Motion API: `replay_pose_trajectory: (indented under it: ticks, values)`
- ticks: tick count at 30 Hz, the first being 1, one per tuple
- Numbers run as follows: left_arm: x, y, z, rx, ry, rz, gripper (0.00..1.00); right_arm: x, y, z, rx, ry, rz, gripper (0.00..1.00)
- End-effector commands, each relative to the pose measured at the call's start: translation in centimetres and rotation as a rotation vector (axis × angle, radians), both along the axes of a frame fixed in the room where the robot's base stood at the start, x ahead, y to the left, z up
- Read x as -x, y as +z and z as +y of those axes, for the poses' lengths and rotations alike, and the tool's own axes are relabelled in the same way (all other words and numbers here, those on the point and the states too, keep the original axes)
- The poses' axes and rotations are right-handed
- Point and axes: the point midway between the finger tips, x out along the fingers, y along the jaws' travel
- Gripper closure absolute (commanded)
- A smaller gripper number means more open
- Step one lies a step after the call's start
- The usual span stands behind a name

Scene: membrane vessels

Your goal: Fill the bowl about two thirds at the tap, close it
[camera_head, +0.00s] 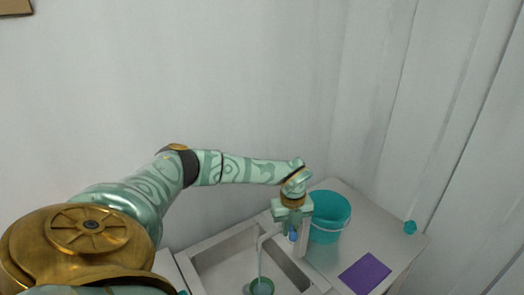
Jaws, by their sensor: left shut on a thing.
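The bowl (251,290) is small and green, at the bottom edge of the picture inside the sink, partly cut off. A pale stream of water falls from the tap spout (266,237) into it; the water level inside is too small to judge. My left gripper (292,228) points down at the tap, beside the spout, and is shut on what looks like the tap handle (293,237), of which a blue part shows below the jaws. The jaws hide most of the handle. My right gripper is out of view.
The grey sink (225,245) lies below my left arm. A teal bucket (330,215) with a pale handle stands right behind the tap.

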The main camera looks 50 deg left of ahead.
Motion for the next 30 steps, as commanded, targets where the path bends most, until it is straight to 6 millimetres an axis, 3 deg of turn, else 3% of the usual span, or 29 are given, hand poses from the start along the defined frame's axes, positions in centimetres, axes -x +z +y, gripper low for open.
replay_pose_trajectory:
  ticks: [16,27,30]
  values:
    - [-0.1,0.0,0.0,0.000,0.004,-0.001,1.00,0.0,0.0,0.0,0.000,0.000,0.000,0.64]
    - [-2.3,0.1,-0.7,0.001,0.432,-0.002,1.00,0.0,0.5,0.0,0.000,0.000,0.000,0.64]
    - [-2.4,0.1,-0.7,0.001,0.462,-0.003,1.00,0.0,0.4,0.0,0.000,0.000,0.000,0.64]
